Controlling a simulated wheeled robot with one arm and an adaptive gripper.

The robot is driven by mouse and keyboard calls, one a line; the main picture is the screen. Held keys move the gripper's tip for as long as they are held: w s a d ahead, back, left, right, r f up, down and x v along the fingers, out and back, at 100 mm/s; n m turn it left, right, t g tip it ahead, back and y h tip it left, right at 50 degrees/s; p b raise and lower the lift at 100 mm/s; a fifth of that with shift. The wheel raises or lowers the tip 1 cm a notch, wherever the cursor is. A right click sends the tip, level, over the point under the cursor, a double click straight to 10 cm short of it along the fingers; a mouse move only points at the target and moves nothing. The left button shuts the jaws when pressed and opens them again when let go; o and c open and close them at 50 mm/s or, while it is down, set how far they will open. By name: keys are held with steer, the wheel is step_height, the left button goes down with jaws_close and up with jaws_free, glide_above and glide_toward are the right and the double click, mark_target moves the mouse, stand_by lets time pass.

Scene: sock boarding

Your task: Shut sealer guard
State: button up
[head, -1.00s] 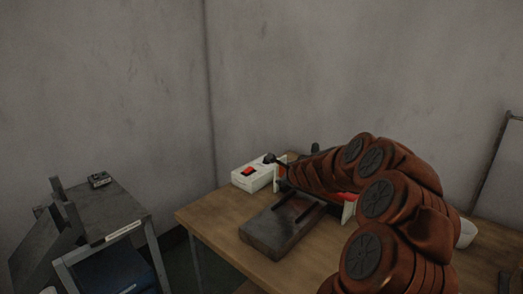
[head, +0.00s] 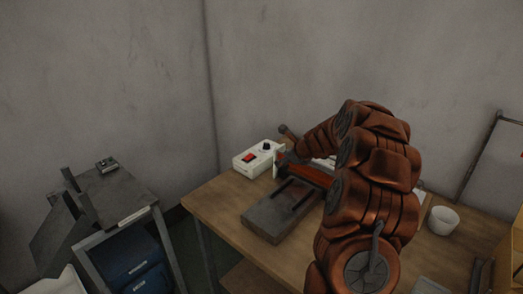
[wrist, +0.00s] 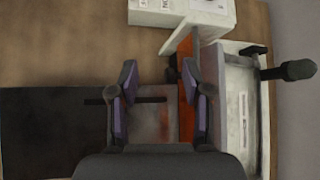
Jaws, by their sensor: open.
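The sealer stands on the wooden table, with a grey slotted plate (head: 278,212) in front and a white control box (head: 258,157) with a red switch behind. An orange-red panel (head: 313,176), which looks like the guard, runs across it and is partly hidden by my arm. In the wrist view the panel (wrist: 187,92) stands edge-on beside the sealer's pale body (wrist: 240,110). My gripper (wrist: 160,78) is open above the plate, its right finger overlapping the panel in view. I cannot tell whether they touch.
A dark-knobbed handle (wrist: 297,70) sticks out to the right of the pale body. A white bowl (head: 443,220) stands on the table to the right. A grey cart (head: 108,198) with a blue bin (head: 133,262) is at the left. Walls close off the back.

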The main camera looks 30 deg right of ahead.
steer(key=shift+w+d+r+m+g+y+p, duration=0.15)
steer(key=shift+d+r+m+g+y+p, duration=0.35)
steer(key=shift+y+p, duration=0.8)
steer(key=shift+w+d+r+m+g+y+p, duration=0.1)
steer(key=shift+d+r+m+g+y+p, duration=0.4)
steer(key=shift+p, duration=1.3)
steer(key=shift+w+d+r+m+y+p, duration=0.1)
steer(key=shift+d+r+m+y+p, duration=0.1)
steer(key=shift+m+y, duration=0.3)
steer(key=shift+w+d+r+m+y+p, duration=0.1)
steer(key=shift+d+r+m+y, duration=0.1)
steer(key=shift+y, duration=0.5)
steer(key=b+v, duration=0.3)
steer(key=v, duration=0.5)
steer(key=s+a+r+n+g, duration=0.1)
steer(key=s+a+n, duration=0.2)
steer(key=a, duration=0.5)
steer(key=s+a+r+n+g+h+p, duration=0.1)
steer(key=s+a+r+n+g, duration=0.1)
steer(key=a+n, duration=0.3)
steer(key=s+a+r+n+g+h, duration=0.1)
steer(key=s+a+n, duration=0.4)
steer(key=a, duration=0.6)
steer(key=shift+r+g, duration=0.65)
steer(key=shift+g, duration=0.05)
